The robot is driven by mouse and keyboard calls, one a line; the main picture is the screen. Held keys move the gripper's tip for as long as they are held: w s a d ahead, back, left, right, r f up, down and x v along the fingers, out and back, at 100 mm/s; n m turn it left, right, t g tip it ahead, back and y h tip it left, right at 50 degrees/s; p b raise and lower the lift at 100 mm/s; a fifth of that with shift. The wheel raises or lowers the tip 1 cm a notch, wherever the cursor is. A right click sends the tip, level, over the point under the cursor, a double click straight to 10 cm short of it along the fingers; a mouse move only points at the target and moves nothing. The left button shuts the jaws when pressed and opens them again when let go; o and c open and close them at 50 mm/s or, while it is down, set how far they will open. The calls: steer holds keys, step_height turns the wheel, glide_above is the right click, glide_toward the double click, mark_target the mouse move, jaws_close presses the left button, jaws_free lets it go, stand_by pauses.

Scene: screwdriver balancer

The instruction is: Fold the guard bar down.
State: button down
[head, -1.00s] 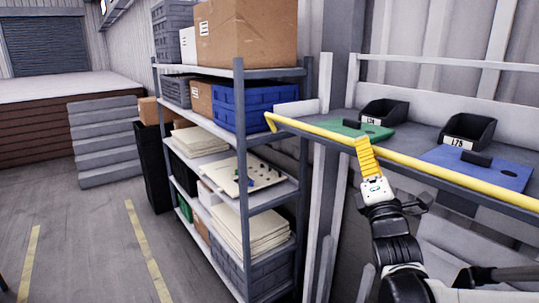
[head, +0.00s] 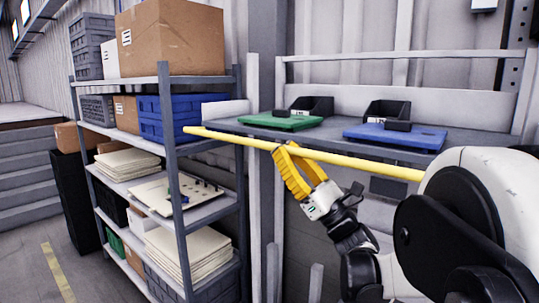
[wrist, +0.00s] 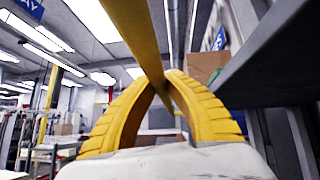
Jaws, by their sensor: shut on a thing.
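The yellow guard bar (head: 345,162) runs across the front of the grey bench shelf in the head view, from its free left end to behind my arm at the right. My gripper (head: 283,152) has its yellow fingers at the bar, left of the bar's middle, reaching up from below. In the wrist view the bar (wrist: 137,40) passes between the two curved fingers (wrist: 160,82), whose tips close around it. The gripper is shut on the bar. The bar's right end is hidden behind my white arm link.
On the bench (head: 330,137) lie a green board (head: 278,123) and a blue board (head: 420,137), with black bins (head: 386,112) behind them. A rack (head: 172,150) with boxes and panels stands close to the left of my gripper. The floor farther left is clear.

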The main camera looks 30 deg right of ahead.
steer(key=shift+w+d+f+n+g+y+b, duration=0.15)
steer(key=shift+f+n+g+y, duration=0.35)
steer(key=shift+n+g+y, duration=1.05)
steer(key=shift+s+f+n+g+y+b, duration=0.1)
steer(key=shift+f+n+g+y+b, duration=0.55)
steer(key=shift+n, duration=1.45)
steer(key=shift+w+d+f+n+g+y+p, duration=0.15)
steer(key=shift+f+n+g+y, duration=0.2)
steer(key=shift+n+g+y, duration=1.25)
steer(key=shift+s+n+t, duration=0.1)
steer(key=shift+n+t, duration=0.2)
steer(key=shift+n, duration=0.15)
steer(key=c, duration=1.4)
jaws_free()
steer(key=shift+a, duration=0.15)
steer(key=shift+o, duration=0.2)
steer(key=shift+f, duration=0.1)
steer(key=v, duration=1.2)
steer(key=shift+r, duration=0.2)
